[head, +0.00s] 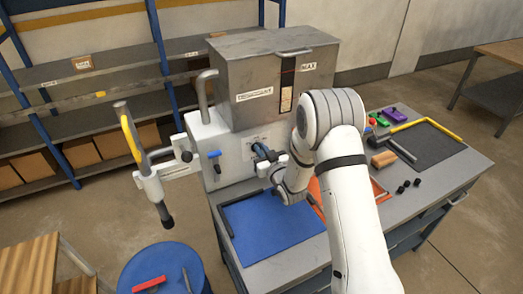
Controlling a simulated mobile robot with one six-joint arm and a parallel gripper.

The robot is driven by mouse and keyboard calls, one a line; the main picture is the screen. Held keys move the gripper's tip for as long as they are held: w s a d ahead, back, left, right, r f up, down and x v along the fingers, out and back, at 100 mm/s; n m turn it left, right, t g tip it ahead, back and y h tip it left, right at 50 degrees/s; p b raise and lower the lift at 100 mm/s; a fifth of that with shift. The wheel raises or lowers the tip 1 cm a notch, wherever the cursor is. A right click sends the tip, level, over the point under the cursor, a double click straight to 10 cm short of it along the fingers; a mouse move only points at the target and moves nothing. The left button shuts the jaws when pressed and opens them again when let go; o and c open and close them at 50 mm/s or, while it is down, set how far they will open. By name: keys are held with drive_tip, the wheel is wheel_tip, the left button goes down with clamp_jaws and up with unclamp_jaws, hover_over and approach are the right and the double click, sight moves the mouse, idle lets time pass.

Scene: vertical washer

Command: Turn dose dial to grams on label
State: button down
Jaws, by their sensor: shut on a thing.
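The dose dial (259,151), a dark blue-black knob, sits on the front of the white dispenser housing (228,150). It is mostly hidden behind my gripper (268,161). My gripper reaches it from the right and front, and its jaws are shut on it. A small pale plate with marks (256,138) shows just above the dial; its marks are too small to read. A white text label (254,95) is on the grey metal hopper (272,80) above. No readable gram figure shows, and the dial's pointer is hidden.
A blue lever (214,155) sticks out left of the dial. A blue mat (272,226) covers the bench below. An orange tray (316,192), small parts and a dark mat (428,144) lie right. A yellow-handled arm (131,138) stands left, above a blue drum (160,267).

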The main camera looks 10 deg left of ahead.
drive_tip(key=shift+f+b, duration=0.1)
drive_tip(key=shift+b, duration=0.35)
drive_tip(key=shift+w+d+f+m+b, duration=0.1)
drive_tip(key=shift+w+d+m+b, duration=0.1)
drive_tip(key=shift+m+b, duration=1.8)
drive_tip(key=shift+w+d+f+m+b, duration=0.15)
drive_tip(key=shift+m+b, duration=1.1)
drive_tip(key=shift+b, duration=1.4)
drive_tip(key=shift+w+d+m+b, duration=0.1)
drive_tip(key=shift+d+m+b, duration=0.15)
drive_tip(key=shift+m+b, duration=1.75)
drive_tip(key=shift+n+b, duration=0.25)
drive_tip(key=shift+b, duration=0.15)
drive_tip(key=c, duration=1.5)
unclamp_jaws()
drive_tip(key=shift+s, duration=0.1)
